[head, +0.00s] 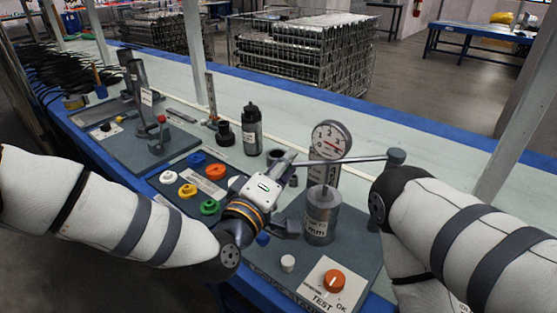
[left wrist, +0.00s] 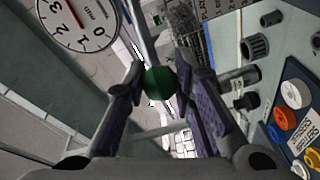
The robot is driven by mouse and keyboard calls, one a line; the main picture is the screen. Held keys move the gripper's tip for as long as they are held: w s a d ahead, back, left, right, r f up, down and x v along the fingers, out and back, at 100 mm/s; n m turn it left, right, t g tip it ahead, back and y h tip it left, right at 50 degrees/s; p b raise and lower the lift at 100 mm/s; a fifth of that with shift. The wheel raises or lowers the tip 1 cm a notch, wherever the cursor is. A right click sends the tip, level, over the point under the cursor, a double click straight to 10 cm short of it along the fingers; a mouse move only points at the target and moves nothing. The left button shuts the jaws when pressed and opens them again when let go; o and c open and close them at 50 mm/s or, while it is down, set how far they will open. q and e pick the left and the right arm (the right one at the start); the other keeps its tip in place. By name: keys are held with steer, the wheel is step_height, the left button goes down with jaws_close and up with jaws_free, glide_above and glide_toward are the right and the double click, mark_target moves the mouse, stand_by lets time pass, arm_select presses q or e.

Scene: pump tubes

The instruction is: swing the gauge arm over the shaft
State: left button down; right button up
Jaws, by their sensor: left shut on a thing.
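The gauge arm (head: 362,159) is a thin grey bar running from my left gripper to a dark round cap at the right. A round white dial gauge (head: 331,140) hangs on it; the dial also shows in the left wrist view (left wrist: 77,22). The shaft (head: 322,220) is a grey upright cylinder with a label, standing on the dark test board. The gauge appears over or just behind it; exact alignment is unclear. My left gripper (head: 286,162) is shut on the arm's green ball knob (left wrist: 160,80), seen between its fingers in the left wrist view. My right gripper is out of view.
An orange selector knob (head: 334,281) and a white button (head: 288,263) sit in front of the shaft. A dark bottle (head: 252,130) stands behind the coloured plugs, including a green one (head: 209,207). A second dark board (head: 140,140) lies farther left.

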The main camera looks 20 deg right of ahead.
arm_select(q)
steer(key=shift+s+d+f, duration=0.1)
steer(key=shift+s, duration=0.1)
steer(key=c, duration=1.3)
jaws_free()
steer(key=v, duration=1.2)
